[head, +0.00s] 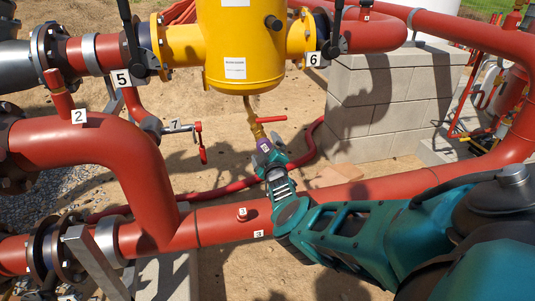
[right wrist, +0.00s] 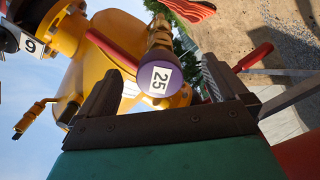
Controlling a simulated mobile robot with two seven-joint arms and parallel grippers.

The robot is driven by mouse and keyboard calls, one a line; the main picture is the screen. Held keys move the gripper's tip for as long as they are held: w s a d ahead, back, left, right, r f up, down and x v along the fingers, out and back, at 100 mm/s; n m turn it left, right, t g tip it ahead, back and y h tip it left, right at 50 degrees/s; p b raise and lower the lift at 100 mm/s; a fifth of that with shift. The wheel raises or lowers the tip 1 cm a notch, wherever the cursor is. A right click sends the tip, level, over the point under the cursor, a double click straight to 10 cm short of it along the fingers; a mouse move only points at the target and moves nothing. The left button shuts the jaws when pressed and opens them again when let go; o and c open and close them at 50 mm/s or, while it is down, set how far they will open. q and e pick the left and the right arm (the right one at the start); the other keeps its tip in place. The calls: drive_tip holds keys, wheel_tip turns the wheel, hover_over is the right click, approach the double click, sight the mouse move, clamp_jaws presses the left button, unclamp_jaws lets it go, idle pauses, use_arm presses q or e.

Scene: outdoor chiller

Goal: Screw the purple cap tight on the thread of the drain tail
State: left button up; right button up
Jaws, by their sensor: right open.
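The purple cap (right wrist: 160,82), marked 25, sits at the end of the brass drain tail (right wrist: 160,38) in the right wrist view. In the head view the purple cap (head: 264,146) is small, at the low end of the drain tail (head: 252,118) under the yellow vessel. My right gripper (head: 268,155) reaches it from below. In the right wrist view its open fingers stand on both sides of the cap, with a visible gap on each side. How far the cap is on the thread is hidden. My left gripper is not in view.
The yellow vessel (head: 238,45) hangs above the cap. A brass side valve (head: 271,120) with a red handle is close by. A large red pipe (head: 225,222) runs below my right arm. A block wall (head: 385,110) stands to the right. Sandy ground lies behind.

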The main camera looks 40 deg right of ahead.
use_arm(q)
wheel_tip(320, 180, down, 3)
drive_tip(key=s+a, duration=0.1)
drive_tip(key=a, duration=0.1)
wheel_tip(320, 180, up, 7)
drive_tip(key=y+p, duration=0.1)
drive_tip(key=p, duration=0.6)
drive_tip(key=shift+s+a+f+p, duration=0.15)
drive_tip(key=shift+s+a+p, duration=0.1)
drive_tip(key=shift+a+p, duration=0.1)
use_arm(e)
drive_tip(key=v, duration=1.2)
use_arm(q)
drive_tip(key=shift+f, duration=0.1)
use_arm(e)
drive_tip(key=shift+a+f, duration=0.1)
drive_tip(key=shift+f, duration=0.05)
